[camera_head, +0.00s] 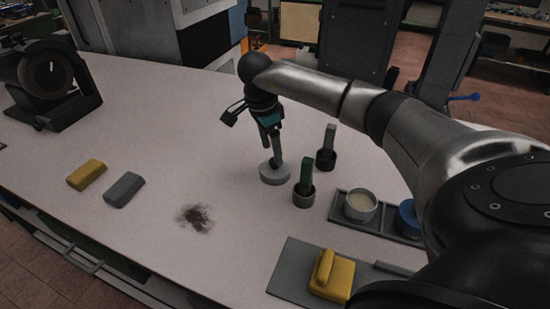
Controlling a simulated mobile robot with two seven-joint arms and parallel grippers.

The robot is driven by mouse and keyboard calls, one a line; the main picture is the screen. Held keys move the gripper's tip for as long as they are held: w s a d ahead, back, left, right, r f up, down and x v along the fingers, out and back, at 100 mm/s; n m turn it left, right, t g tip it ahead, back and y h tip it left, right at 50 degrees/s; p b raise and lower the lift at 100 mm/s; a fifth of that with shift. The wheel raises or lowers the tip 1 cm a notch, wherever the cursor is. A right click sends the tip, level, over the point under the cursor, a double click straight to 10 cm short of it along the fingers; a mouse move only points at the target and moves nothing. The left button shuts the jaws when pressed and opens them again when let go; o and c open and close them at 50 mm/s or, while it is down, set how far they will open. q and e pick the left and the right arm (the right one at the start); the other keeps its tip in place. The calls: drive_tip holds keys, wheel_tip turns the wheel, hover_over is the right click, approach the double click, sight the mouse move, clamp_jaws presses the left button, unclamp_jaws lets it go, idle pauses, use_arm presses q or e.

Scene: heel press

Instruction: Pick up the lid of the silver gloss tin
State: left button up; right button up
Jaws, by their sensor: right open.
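A low, round, light grey piece (275,174), which looks like the lid of the silver gloss tin, lies on the table. My right gripper (272,148) is open, tilted down over it. One finger reaches its top in the picture; I cannot tell whether it touches. The open silver tin (360,207), with a pale cream filling, stands in a dark tray (340,215) at the right. My left gripper is not in view.
A green-handled brush (306,174) stands in a grey cup and a dark one (328,140) in a black cup, close right of my gripper. A blue tin (406,219) is in the tray. Yellow (86,174) and grey (124,189) blocks lie left. Table between them and the lid is clear except a stain.

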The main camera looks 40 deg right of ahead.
sight(275, 167)
drive_tip(key=f, duration=0.3)
drive_tip(key=shift+s+d+f, duration=0.15)
drive_tip(key=shift+d+f, duration=0.05)
drive_tip(key=shift+d, duration=0.15)
drive_tip(key=c, duration=1.1)
